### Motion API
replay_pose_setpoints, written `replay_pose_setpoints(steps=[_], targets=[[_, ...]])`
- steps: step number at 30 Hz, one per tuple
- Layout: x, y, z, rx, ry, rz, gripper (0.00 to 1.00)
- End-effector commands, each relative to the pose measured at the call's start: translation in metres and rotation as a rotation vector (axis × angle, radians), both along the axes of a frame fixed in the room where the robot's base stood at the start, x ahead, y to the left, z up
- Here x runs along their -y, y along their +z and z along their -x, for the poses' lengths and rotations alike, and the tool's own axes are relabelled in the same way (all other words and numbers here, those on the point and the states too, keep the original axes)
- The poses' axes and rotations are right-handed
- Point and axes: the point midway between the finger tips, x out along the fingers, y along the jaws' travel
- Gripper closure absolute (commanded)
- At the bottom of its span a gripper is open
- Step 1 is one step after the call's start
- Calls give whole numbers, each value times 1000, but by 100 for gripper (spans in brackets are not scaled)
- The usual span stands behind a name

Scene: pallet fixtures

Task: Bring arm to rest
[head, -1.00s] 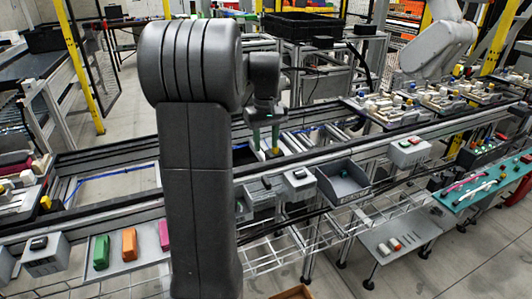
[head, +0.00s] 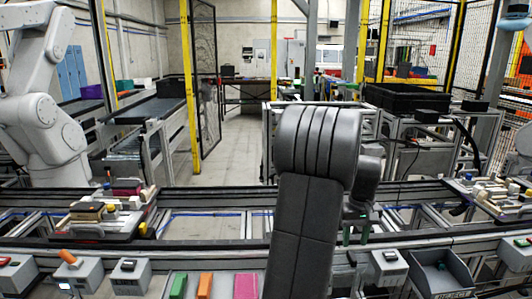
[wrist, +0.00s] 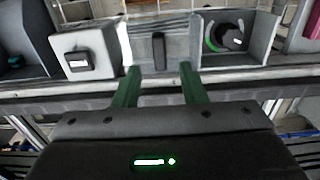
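My gripper (wrist: 158,88) shows in the wrist view with two green fingers spread apart and nothing between them. The fingers point toward a row of grey fixtures beyond a rail. A grey panel with a dark upright slot or handle (wrist: 158,52) lies beyond the gap between the fingertips, apart from them. In the head view my arm stands bent in the middle right, and my gripper (head: 357,230) is mostly hidden behind it, with only bits of green showing.
A conveyor rail (head: 230,247) runs across in front of me. A pallet with blocks (head: 100,222) sits on the left and another (head: 500,195) on the right. Green, orange and pink blocks (head: 205,286) stand near the front. A grey bin (head: 440,275) is at right.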

Motion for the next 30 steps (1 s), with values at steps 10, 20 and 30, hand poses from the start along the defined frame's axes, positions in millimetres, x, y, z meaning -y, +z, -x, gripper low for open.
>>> replay_pose_setpoints(steps=[10, 20, 30], targets=[[0, -55, 1, -3, 0, -1, 62], [-10, -54, 0, 0, 0, 0, 62], [-12, -52, 3, -2, 2, 1, 62]])
